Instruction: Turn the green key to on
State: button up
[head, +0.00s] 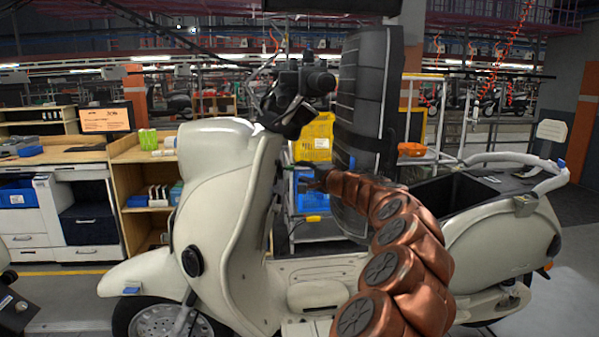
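A cream scooter (222,165) stands side-on across the view, its front to the left. My copper arm rises from the bottom right, and my dark gripper (303,180) points left at the inner side of the front shield, below the handlebar (303,82). A tiny green spot (289,167), probably the green key, shows at the gripper's tip. It is too small to tell its turn angle or whether the gripper touches it. The fingers are too small and dark to tell whether they are open or shut.
A tall dark panel (368,95) stands just behind my arm. Yellow (314,136) and blue (312,190) crates sit behind the scooter. The scooter's floorboard (325,268) and open seat well (450,192) lie beside my arm. Wooden workbenches (60,153) stand at the left.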

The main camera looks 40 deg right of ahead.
aim_at(293, 168)
jog(key=w, duration=0.2)
jog(key=shift+w+p, duration=0.3)
jog(key=shift+p, duration=0.05)
jog(key=shift+w+d+p, duration=0.15)
jog(key=shift+w+p, duration=0.05)
jog(key=shift+w, duration=0.35)
jog(key=shift+w+d+p, duration=0.15)
jog(key=shift+w, duration=0.4)
jog(key=shift+w+d+f, duration=0.1)
jog(key=shift+w+f, duration=0.1)
jog(key=shift+w, duration=0.45)
jog(key=shift+w+d+p, duration=0.1)
jog(key=shift+w+p, duration=0.3)
jog(key=shift+w, duration=0.3)
jog(key=shift+c, duration=0.4)
grip_shut()
jog(key=shift+r+p, duration=0.15)
jog(key=shift+p, duration=0.45)
